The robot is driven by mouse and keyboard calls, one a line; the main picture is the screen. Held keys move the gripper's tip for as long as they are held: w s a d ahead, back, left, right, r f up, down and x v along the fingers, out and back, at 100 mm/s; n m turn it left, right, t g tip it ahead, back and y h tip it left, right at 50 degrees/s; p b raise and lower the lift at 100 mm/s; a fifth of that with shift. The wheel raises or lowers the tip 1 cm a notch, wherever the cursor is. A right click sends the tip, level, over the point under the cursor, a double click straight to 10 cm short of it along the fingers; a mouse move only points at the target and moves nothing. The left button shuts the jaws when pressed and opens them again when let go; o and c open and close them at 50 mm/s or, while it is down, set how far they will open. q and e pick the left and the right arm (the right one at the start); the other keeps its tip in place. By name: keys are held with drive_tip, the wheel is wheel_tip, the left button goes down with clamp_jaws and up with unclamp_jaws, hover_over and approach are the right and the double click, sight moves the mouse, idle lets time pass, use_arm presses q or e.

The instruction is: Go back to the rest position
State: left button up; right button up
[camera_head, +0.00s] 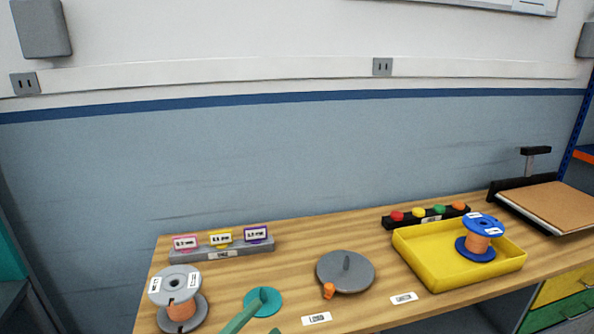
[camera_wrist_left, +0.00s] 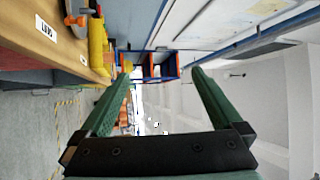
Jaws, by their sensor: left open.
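My left gripper (camera_wrist_left: 162,78) is open in the left wrist view, with its two green fingers wide apart and nothing between them. My right gripper is in neither view. A grey spool with copper wire (camera_head: 182,310) stands at the table's left. A blue spool with copper wire (camera_head: 479,240) stands in the yellow tray (camera_head: 420,270). A grey disc with an upright post and an orange knob (camera_head: 345,272) lies mid-table.
The wooden table (camera_head: 310,240) has a grey rack with labelled tags (camera_head: 222,250) at the back left. A black strip with coloured buttons (camera_head: 427,217) lies behind the tray. A black-framed board (camera_head: 548,205) is at the far right. The wall stands behind.

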use_arm(q)
drive_tip(key=s+a+f+n+y+p, duration=0.1)
drive_tip(key=s+a+f+n+y, duration=0.15)
drive_tip(key=f+n, duration=0.25)
drive_tip(key=s+a+f+n+g+y, duration=0.1)
drive_tip(key=s+a+f+n+y, duration=0.1)
drive_tip(key=f+n+y, duration=0.25)
drive_tip(key=s+a+f+n+y+p, duration=0.1)
drive_tip(key=s+a+f+n+y, duration=0.15)
drive_tip(key=f+n, duration=0.3)
drive_tip(key=s+a+f+n+g+y, duration=0.2)
drive_tip(key=s+f+n+g, duration=0.3)
drive_tip(key=s, duration=0.5)
wheel_tip(320, 180, down, 4)
drive_tip(key=shift+s+a+r+n+p, duration=0.25)
drive_tip(key=shift+s+a+n+p, duration=0.2)
drive_tip(key=shift+n, duration=0.65)
